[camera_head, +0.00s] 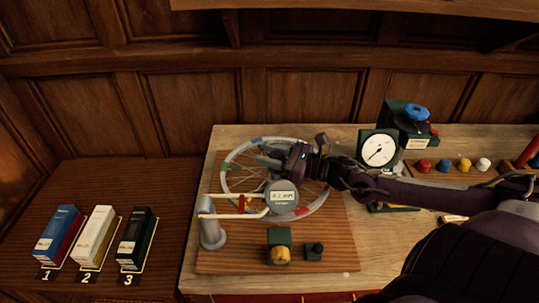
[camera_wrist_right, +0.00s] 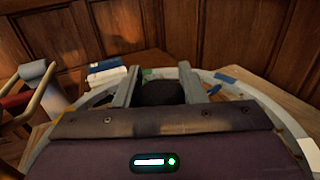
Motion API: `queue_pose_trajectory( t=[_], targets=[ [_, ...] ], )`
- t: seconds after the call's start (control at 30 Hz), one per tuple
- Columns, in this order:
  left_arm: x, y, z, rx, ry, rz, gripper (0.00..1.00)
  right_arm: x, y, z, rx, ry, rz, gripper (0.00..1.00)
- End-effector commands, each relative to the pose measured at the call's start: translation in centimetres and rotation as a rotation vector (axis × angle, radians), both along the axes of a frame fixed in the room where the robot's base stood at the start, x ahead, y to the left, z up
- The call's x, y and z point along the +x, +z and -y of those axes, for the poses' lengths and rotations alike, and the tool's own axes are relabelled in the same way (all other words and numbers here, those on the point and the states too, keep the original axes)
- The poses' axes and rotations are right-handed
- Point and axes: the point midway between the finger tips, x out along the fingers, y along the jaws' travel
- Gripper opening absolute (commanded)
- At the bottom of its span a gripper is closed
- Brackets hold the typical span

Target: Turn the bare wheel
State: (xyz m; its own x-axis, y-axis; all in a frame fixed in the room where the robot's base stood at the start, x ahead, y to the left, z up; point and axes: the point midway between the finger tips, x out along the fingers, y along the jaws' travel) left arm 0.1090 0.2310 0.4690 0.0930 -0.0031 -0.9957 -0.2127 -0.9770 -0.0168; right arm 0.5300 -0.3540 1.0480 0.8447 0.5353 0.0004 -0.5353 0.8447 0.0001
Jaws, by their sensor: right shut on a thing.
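The bare wheel (camera_head: 229,170) is a pale ring with spokes and blue, green and red marks, on the wooden board at the middle of the head view. Its rim also arcs across the right wrist view (camera_wrist_right: 245,90). My right gripper (camera_head: 268,157) reaches over the wheel's upper part from the right. In the right wrist view its two grey fingers (camera_wrist_right: 157,86) stand apart with a dark rounded thing between them. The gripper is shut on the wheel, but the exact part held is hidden. My left gripper is out of view.
A yellow knob (camera_head: 280,255) and small dark block (camera_head: 314,251) sit nearer.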

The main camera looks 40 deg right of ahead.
Motion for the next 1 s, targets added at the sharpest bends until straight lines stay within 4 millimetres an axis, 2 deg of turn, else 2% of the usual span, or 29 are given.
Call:
queue_pose_trajectory(
  t=[0.03, 0.17, 0.43, 0.57, 0.67, 0.83, 1.0],
  targets=[
    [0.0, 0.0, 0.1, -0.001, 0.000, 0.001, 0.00, 0.0, 0.1, 0.0, 0.000, -0.002, 0.000, 0.41],
    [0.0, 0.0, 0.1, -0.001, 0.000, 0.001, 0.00, 0.0, 0.0, 0.1, 0.000, -0.002, 0.000, 0.58],
    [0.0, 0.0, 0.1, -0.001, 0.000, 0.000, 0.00, 0.0, 0.0, 0.0, -0.001, -0.002, -0.001, 0.59],
    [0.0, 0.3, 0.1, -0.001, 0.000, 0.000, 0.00, 0.0, 0.8, 0.1, -0.002, -0.002, -0.002, 0.59],
    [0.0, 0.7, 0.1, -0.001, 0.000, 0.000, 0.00, 0.0, 2.3, 0.0, -0.005, 0.000, -0.003, 0.59],
    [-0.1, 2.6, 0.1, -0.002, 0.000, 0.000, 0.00, -0.1, 6.2, 0.0, -0.005, 0.001, -0.005, 0.59],
    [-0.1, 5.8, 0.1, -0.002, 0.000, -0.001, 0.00, 0.0, 10.8, 0.0, 0.001, -0.002, -0.004, 0.59]
  ],
)
